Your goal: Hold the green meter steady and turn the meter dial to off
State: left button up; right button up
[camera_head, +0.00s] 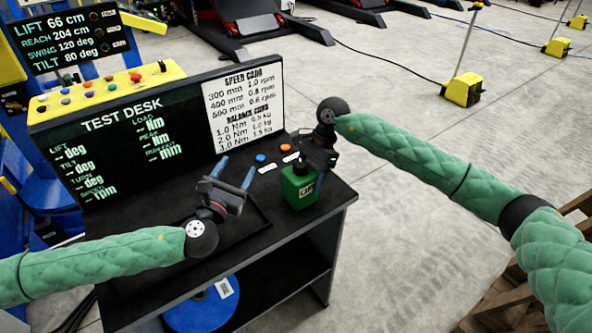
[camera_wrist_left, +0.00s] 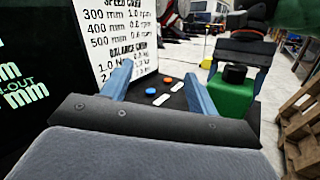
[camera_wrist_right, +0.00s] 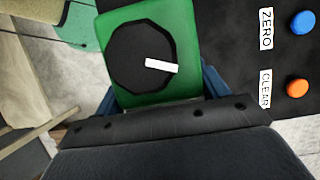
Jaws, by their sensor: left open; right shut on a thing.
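The green meter (camera_head: 299,190) stands upright at the right end of the black desk. Its black dial (camera_wrist_right: 140,57) with a white pointer mark fills much of the right wrist view, where the mark points to the right and slightly down. My right gripper (camera_head: 318,170) is shut on the meter's green body (camera_wrist_right: 180,70), one blue finger on each side. My left gripper (camera_head: 232,174) is open and empty over the desk, left of the meter and apart from it. In the left wrist view the meter (camera_wrist_left: 232,98) is beyond the right finger, its dial on top.
The desk (camera_head: 335,192) has a blue button (camera_head: 260,158), an orange button (camera_head: 284,147) and white labels behind the meter. The upright test desk panel (camera_head: 130,135) stands along the back. Open floor lies to the right.

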pick_arm(q)
jog(key=m+h, duration=0.1)
jog(key=m+g+h, duration=0.3)
jog(key=g+h, duration=0.4)
send_near(295, 171)
jog(key=x, duration=1)
jog(key=shift+w+d, duration=0.1)
jog(key=shift+w, duration=0.1)
jog(key=c, duration=1)
